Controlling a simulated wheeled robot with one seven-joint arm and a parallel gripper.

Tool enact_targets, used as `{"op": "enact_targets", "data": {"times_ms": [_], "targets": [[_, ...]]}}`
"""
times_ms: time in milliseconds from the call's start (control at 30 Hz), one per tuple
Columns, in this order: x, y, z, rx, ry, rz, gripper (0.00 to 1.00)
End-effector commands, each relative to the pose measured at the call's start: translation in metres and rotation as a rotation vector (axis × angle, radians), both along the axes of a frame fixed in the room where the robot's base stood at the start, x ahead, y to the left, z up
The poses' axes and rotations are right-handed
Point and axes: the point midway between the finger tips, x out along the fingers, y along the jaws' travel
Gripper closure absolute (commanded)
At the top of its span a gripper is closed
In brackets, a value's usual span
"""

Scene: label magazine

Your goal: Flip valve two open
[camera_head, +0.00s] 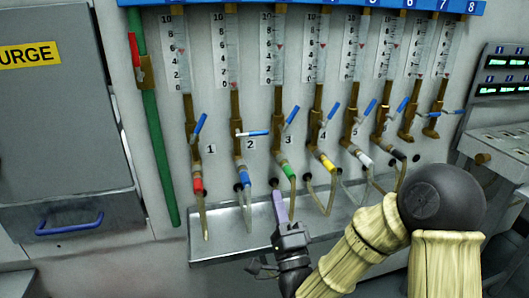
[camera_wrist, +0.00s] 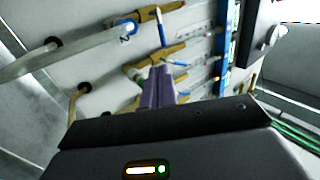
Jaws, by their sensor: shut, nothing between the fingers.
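Valve two (camera_head: 240,145) is a brass valve with a blue band, beside the label 2 on the panel. Its blue lever (camera_head: 252,133) lies nearly level, pointing right, across the pipe. In the wrist view, valve two (camera_wrist: 147,15) is at the top, its blue lever (camera_wrist: 161,29) pointing down the picture. My gripper (camera_head: 279,200) is below and to the right of valve two in the head view, near the outlet of the green-banded valve three (camera_head: 284,160). Its purple fingers (camera_wrist: 158,83) are together and empty, apart from the lever.
Neighbouring valves have blue levers, several slanting up to the right, including valve one (camera_head: 200,124) and valve three. Clear hoses (camera_head: 245,210) hang over a metal drip tray (camera_head: 225,250). A green pipe (camera_head: 160,155) stands at left, beside a grey cabinet (camera_head: 55,120).

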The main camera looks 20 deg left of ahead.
Motion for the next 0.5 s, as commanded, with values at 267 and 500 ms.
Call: {"op": "enact_targets", "data": {"times_ms": [267,500], "targets": [[-0.0015,-0.0011,0.0021,0.025,-0.006,0.003,1.0],[0.0004,0.0014,0.0058,0.023,-0.004,0.004,1.0]]}}
